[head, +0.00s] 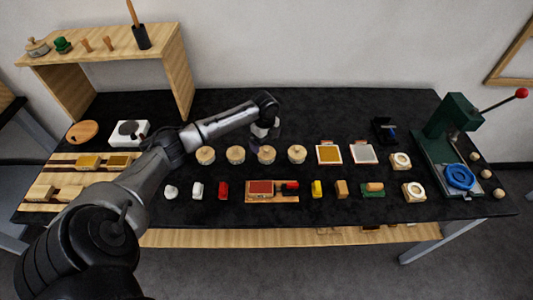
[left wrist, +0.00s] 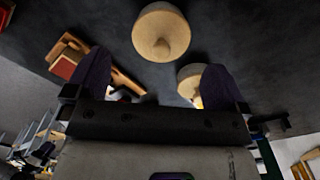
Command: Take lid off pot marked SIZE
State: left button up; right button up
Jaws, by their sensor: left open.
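Four small round pots with pale wooden knobbed lids stand in a row on the black bench: far left (head: 205,156), second (head: 235,156), third (head: 266,155) and right (head: 297,154). All lids are on. No marking is readable, so I cannot tell which pot says SIZE. My left gripper (head: 265,132) is open and empty, just behind and above the third pot. In the left wrist view the left gripper (left wrist: 158,84) shows both dark fingers spread. One lidded pot (left wrist: 160,34) is beyond the fingertips; another (left wrist: 188,78) is partly hidden by the right finger.
In front of the pots lies a wooden tray with a red pad (head: 261,187), among small coloured blocks. Framed pads (head: 329,154) and white rings (head: 401,161) stand to the right. A green press (head: 455,125) is at the far right.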

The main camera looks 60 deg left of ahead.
aim_at(266, 149)
pick_arm(q)
jog(key=shift+w+d+f+b, duration=0.1)
jog(key=shift+f+b, duration=0.05)
jog(key=shift+f, duration=1.2)
jog(key=shift+w+f+b, duration=0.1)
jog(key=shift+f+b, duration=0.05)
jog(key=shift+f, duration=1.2)
jog(key=c, duration=0.9)
jog(key=shift+r, duration=0.15)
